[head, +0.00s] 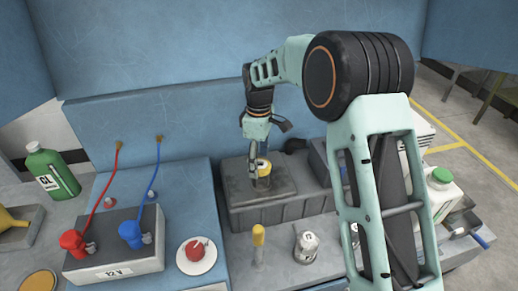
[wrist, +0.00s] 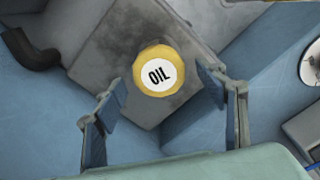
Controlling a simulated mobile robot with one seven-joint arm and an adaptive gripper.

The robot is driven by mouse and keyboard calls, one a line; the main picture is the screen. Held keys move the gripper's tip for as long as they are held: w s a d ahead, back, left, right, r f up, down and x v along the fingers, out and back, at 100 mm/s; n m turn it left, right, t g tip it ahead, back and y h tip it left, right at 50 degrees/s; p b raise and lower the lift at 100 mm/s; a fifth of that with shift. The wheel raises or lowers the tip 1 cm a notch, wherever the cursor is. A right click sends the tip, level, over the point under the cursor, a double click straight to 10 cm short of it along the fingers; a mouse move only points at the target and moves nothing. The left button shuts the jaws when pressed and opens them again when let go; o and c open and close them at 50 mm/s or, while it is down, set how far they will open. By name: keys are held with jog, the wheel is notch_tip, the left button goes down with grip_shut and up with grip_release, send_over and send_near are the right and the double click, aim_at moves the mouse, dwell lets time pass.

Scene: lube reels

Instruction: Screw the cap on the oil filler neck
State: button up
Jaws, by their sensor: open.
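The oil cap (wrist: 153,71), yellow with a white "OIL" label, sits on top of the grey engine block in the wrist view. In the head view the yellow cap (head: 262,168) shows on the filler neck (head: 261,183), partly covered by my gripper (head: 258,167). My gripper (wrist: 163,97) is open, with one blue-padded finger on each side of the cap in the wrist view. Gaps show between the pads and the cap. Whether the cap is seated on the threads cannot be told. The neck is hidden beneath the cap in the wrist view.
The grey block (head: 240,212) stands on the blue bench. A battery (head: 115,245) with red and blue clamps, a red knob (head: 196,250), a yellow-topped stick (head: 258,242) and a small can (head: 306,246) stand in front. A green bottle (head: 50,172) is left, a white jug (head: 438,190) right.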

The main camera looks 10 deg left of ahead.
jog(key=shift+f, duration=0.55)
jog(key=c, duration=1.2)
jog(key=shift+m, duration=1.2)
jog(key=shift+c, duration=0.2)
jog(key=o, duration=1.2)
jog(key=shift+o, duration=0.6)
jog(key=shift+o, duration=1)
jog(key=shift+r, duration=0.15)
